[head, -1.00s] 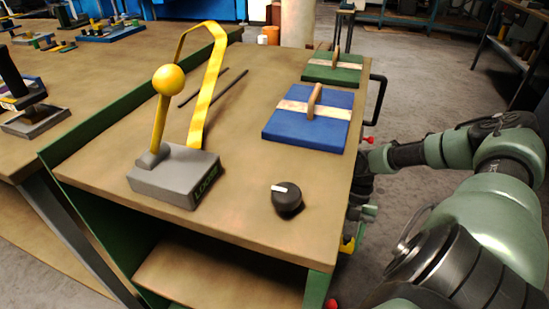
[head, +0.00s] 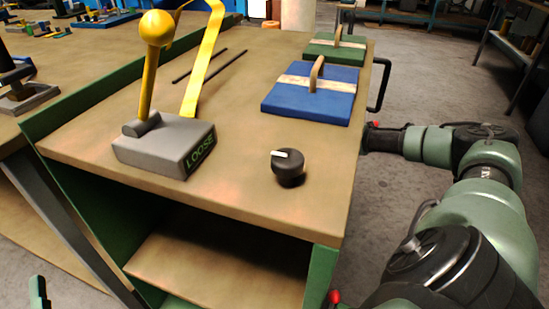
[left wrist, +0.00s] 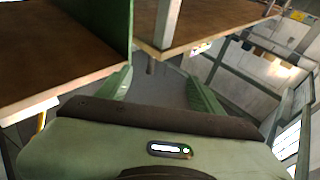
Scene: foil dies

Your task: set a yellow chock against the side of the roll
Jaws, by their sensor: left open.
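I cannot make out a yellow chock or a roll in either current view. My left gripper shows in the left wrist view (left wrist: 160,92) as two green fingers spread apart with nothing between them. One green finger of it seems to show at the lower left corner of the head view, in front of the bench and clear of it. My right arm reaches in from the right to the bench's right edge. Its gripper is not visible in the head view.
The bench (head: 235,195) carries a grey block (head: 165,145) marked LOOSE with a yellow-knobbed lever, a yellow strap (head: 205,60), two dark rods, a black dial (head: 287,167), a blue board (head: 312,95) and a green board (head: 337,47). An open shelf (head: 215,272) lies below.

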